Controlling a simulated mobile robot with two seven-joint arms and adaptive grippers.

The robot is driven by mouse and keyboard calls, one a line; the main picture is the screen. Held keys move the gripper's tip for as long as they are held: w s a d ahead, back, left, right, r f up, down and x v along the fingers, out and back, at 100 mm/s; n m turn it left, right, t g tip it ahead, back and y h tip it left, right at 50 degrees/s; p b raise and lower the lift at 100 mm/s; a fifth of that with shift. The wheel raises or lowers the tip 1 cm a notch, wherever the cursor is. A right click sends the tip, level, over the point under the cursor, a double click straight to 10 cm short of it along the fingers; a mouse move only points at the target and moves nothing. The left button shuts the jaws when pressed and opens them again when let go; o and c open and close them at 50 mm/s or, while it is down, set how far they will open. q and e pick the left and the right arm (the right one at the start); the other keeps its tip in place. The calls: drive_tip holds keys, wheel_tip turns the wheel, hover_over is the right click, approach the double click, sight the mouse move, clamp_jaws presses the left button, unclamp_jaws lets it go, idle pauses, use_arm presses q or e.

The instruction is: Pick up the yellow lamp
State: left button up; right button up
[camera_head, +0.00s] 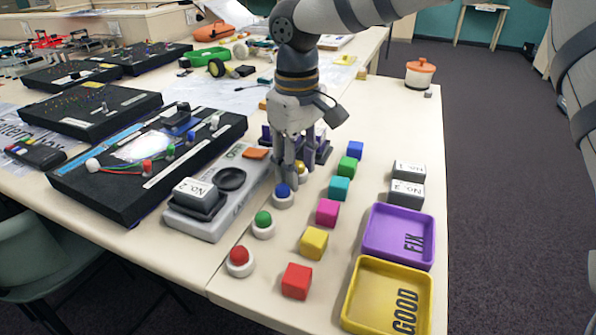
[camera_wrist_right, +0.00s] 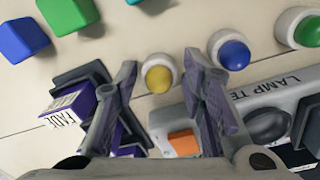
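The yellow lamp (camera_head: 301,168), a small yellow dome in a round white base, stands upright on the table, partly hidden behind my right gripper (camera_head: 286,174). In the right wrist view the yellow lamp (camera_wrist_right: 158,76) shows whole between the two spread fingertips of my right gripper (camera_wrist_right: 160,70), with light gaps at both sides. The gripper is open and points down; I cannot tell how far the tips are above the table. My left gripper is in neither view.
A blue lamp (camera_head: 283,196) stands close in front of the gripper, then a green lamp (camera_head: 263,224) and a red lamp (camera_head: 240,261). The grey lamp tester (camera_head: 205,225) lies left. Several coloured cubes, a purple tray (camera_head: 372,232) and a yellow tray (camera_head: 352,300) are right.

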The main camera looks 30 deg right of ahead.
drive_tip(key=c, duration=0.5)
drive_tip(key=shift+c, duration=0.2)
